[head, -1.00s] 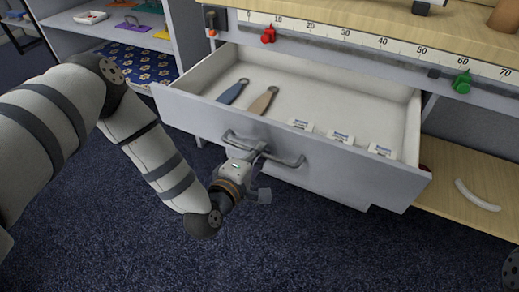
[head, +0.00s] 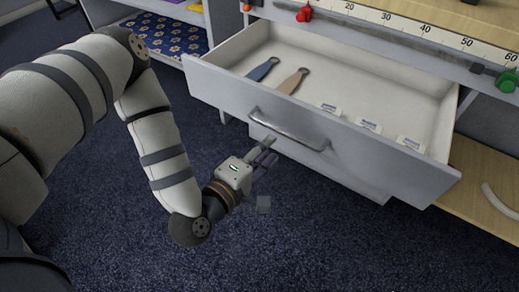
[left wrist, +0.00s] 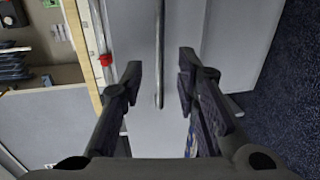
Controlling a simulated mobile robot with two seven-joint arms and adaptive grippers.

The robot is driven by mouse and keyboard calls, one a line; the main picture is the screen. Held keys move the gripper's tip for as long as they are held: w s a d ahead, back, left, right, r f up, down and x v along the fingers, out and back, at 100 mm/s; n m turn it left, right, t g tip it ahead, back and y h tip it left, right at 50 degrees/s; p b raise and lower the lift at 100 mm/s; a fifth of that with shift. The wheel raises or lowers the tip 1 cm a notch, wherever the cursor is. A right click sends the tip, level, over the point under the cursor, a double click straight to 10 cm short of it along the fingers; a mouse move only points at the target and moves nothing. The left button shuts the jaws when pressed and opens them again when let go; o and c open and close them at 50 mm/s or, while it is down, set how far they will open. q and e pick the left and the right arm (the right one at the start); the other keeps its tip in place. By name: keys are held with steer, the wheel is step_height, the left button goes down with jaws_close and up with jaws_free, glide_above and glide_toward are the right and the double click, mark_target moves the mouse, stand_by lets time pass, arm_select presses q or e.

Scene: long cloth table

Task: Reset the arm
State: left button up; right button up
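My left gripper (head: 266,174) is open and empty, just in front of the open drawer (head: 370,158) and apart from its handle. The grey bar handle (head: 287,130) is on the drawer front. In the left wrist view the handle (left wrist: 160,45) shows between the two spread fingers (left wrist: 159,75), beyond their tips. My left arm reaches in from the left over the carpet with its elbow bent. My right gripper is in neither view.
The drawer holds a blue tool (head: 262,69), a tan tool (head: 292,81) and three small white labelled boxes (head: 369,125). A red clip (head: 305,13) and a green clip (head: 507,79) are on the ruler edge above. The blue carpet (head: 330,240) in front is clear.

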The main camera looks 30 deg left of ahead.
arm_select(q)
steer(key=s, duration=0.3)
steer(key=shift+s+a+r, duration=0.1)
steer(key=shift+s+r, duration=0.1)
steer(key=shift+r, duration=0.2)
steer(key=s+d+f+m+g+h+p, duration=0.2)
steer(key=s+d+f+m+g+p, duration=0.1)
steer(key=s+m+g, duration=0.15)
steer(key=s+d+f+m+g+h+p, duration=0.1)
steer(key=s+d+f+m+g+p, duration=0.1)
steer(key=s+d+m+g, duration=0.3)
steer(key=s+a+r+m+g+y+p, duration=0.1)
steer(key=s+a+m+g, duration=0.3)
steer(key=s, duration=0.8)
steer(key=s+a+m+g+y+p, duration=0.2)
steer(key=s+a+m+g+p, duration=0.1)
steer(key=s, duration=0.9)
steer(key=a+g+p, duration=0.1)
steer(key=a+g, duration=0.1)
steer(key=a, duration=0.1)
steer(key=shift+r+m+y, duration=0.3)
steer(key=shift+r+m, duration=0.05)
steer(key=shift+r, duration=0.05)
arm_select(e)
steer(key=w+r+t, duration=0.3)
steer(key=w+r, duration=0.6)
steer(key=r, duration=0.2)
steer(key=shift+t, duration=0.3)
